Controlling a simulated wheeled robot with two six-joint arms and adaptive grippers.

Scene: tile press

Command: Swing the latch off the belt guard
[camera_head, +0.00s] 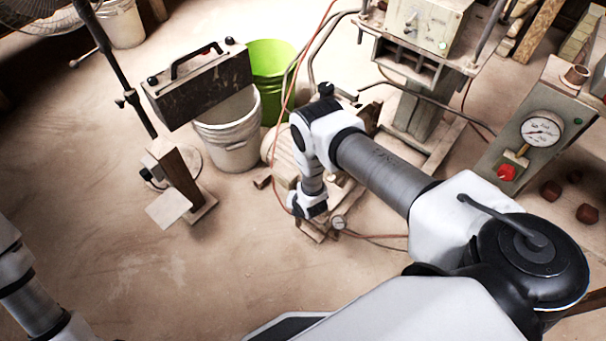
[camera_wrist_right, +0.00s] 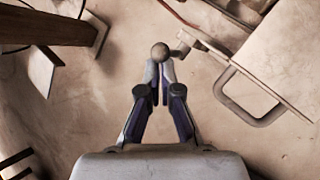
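In the wrist view a round brown-grey knob (camera_wrist_right: 160,52), apparently the latch's, sits at the tips of my right gripper (camera_wrist_right: 160,78). The two fingers are drawn close together, with the knob centred at their tips. A pale panel with a U-shaped handle (camera_wrist_right: 262,58) lies to the right of the knob and looks like the belt guard, though I cannot be sure. In the head view my right arm reaches down beside the beige machine, and its wrist hides the latch area. My left forearm shows at the lower left, with its gripper outside the frame.
A wooden post (camera_head: 178,172) stands left of my right wrist. A gauge panel (camera_head: 535,140) is at right. Hoses cross nearby.

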